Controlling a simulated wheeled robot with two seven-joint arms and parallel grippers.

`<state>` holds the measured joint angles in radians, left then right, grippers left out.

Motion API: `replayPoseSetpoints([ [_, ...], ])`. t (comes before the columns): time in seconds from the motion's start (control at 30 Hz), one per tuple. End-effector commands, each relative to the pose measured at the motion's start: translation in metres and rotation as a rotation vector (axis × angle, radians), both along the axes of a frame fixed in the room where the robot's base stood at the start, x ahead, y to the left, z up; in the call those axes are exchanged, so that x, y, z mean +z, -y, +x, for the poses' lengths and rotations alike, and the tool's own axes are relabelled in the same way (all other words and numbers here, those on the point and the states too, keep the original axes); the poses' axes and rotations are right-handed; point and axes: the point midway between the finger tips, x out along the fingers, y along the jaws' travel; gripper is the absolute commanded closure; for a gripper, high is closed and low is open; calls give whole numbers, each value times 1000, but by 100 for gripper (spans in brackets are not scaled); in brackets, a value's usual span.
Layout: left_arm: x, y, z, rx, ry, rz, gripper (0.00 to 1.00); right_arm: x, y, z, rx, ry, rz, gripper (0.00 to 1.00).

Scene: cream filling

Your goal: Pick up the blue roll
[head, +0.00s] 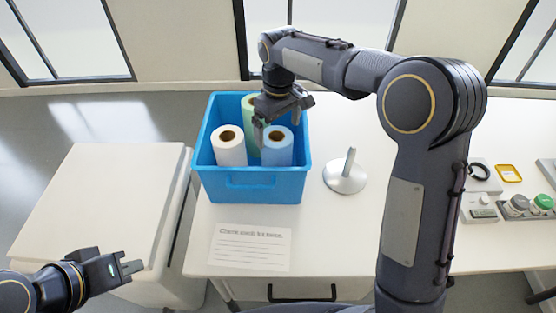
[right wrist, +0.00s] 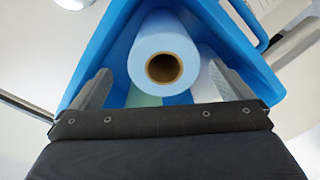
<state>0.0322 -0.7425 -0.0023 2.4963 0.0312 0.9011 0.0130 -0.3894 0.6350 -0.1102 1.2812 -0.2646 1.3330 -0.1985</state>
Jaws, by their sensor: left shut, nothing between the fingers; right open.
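The blue roll (head: 277,146) stands upright in the right part of the blue bin (head: 254,181), with its brown core facing up. My right gripper (head: 262,124) is over the bin, above the rolls. In the right wrist view the right gripper (right wrist: 158,92) is open, and the blue roll (right wrist: 162,48) shows beyond and between its fingers; contact cannot be told. My left gripper (head: 132,267) is shut and empty at the lower left, far from the bin.
A white roll (head: 229,148) and a green roll (head: 248,108) share the bin. A metal stand (head: 345,174) with an upright post is right of it. A printed card (head: 250,246) lies in front. Small items, including a black ring (head: 479,172), are at the right.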

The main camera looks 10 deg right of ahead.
Motion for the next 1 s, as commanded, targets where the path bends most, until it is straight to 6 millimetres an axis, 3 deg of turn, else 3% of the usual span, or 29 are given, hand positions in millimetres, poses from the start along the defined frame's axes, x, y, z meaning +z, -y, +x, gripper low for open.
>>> replayPoseSetpoints([
  [0.37, 1, 0, 0, 0, 0, 0, 100, -37, -5, 3, 15, -8, -16, 1],
  [0.63, 4, 0, 0, 0, 0, 0, 100, -76, -3, -1, 14, -8, -16, 1],
  [0.97, 4, 0, 0, 0, 0, 0, 100, -83, -3, 0, 14, -4, -15, 1],
  [1.0, 4, 0, 0, 0, 0, 0, 100, -83, -3, 0, 14, -4, -15, 6],
])
